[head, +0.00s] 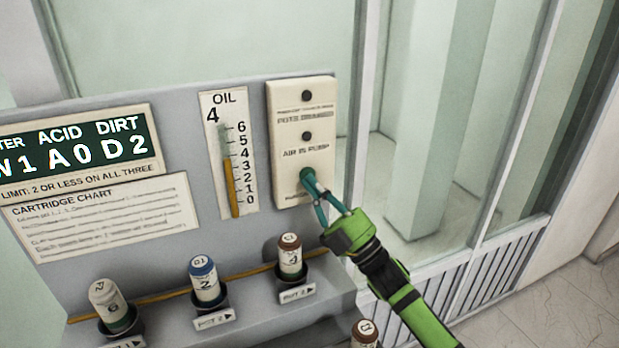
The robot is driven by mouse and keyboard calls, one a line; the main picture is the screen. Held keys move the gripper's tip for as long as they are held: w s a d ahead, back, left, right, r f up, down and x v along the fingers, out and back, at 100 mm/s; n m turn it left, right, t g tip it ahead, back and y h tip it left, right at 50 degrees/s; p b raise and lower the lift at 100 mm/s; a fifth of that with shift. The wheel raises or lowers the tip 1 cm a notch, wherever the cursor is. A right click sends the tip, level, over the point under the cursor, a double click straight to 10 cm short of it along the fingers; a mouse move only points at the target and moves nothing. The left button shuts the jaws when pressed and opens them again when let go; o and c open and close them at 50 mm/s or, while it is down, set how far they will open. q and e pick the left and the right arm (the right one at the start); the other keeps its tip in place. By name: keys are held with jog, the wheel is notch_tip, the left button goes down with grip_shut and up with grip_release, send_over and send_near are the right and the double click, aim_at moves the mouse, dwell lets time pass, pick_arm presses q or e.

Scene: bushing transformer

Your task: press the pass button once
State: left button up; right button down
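A cream panel (301,100) at the upper right of the grey board carries dark round buttons. The top button (306,95) and the middle button (306,136) are uncovered, with blurred lettering under them. My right gripper (308,177) reaches in from the lower right. Its teal fingers meet at the tip, shut and holding nothing that I can see. The tip is over the lower part of the panel and hides what is under it, perhaps a third button. A label below the tip is too blurred to read. I cannot tell whether the tip touches the panel. My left gripper is out of view.
An oil gauge (229,154) stands left of the panel, beside a green readout (78,150) and a cartridge chart (100,217). Capped cartridges (205,281) stand in holders along the ledge below. Another cartridge (364,333) is near my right arm. Glass panes lie behind.

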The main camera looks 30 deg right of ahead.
jog(key=shift+s, duration=0.3)
jog(key=s+p, duration=0.2)
jog(key=s, duration=0.4)
jog(key=shift+a, duration=0.2)
dwell(0.3)
jog(key=shift+f, duration=0.1)
dwell(0.6)
